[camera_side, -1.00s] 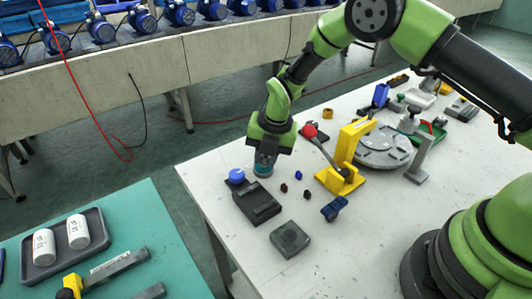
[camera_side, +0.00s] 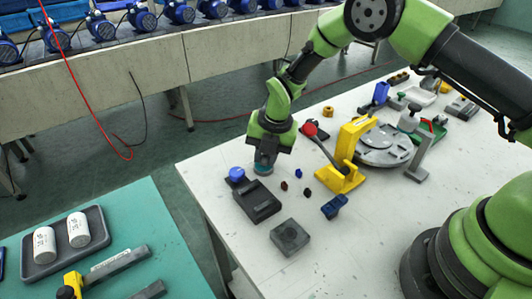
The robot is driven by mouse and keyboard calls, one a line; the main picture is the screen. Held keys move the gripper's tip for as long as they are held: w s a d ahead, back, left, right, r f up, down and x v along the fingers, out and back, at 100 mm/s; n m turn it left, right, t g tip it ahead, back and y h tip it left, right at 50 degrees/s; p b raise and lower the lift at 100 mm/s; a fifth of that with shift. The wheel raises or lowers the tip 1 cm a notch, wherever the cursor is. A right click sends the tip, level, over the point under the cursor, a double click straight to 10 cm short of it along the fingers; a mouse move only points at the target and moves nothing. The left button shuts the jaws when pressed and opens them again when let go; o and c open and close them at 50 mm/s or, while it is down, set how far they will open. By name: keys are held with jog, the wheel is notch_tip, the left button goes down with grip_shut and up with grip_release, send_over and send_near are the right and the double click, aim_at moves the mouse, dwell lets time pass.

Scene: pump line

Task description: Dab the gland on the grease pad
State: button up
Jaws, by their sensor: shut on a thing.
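My gripper (camera_side: 264,162) points down over the near-left part of the white table, beside a dark tray and a blue knob. It is shut on a small teal piece (camera_side: 263,168), which I take to be the gland; the jaws hide most of it. I cannot tell whether the piece touches the surface below. A dark grey square block (camera_side: 290,237) with a flat top stands nearer the camera, apart from my gripper; it may be the grease pad, but I cannot be sure.
The dark tray (camera_side: 262,207) and blue knob (camera_side: 237,174) are close to my gripper. A yellow press (camera_side: 348,150) with a red-balled lever (camera_side: 310,129) stands to the right, beside a round grey fixture (camera_side: 384,148). Small dark and blue parts lie between.

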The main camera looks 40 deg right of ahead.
jog(key=shift+w+a+v, duration=0.1)
jog(key=shift+w+v, duration=0.1)
jog(key=shift+v, duration=0.95)
jog(key=shift+w+a+v, duration=0.15)
jog(key=shift+w+v, duration=0.05)
jog(key=shift+v, duration=0.9)
jog(key=shift+w+a+v, duration=0.1)
jog(key=shift+w+v, duration=0.1)
jog(key=shift+v, duration=0.95)
jog(key=shift+r, duration=0.1)
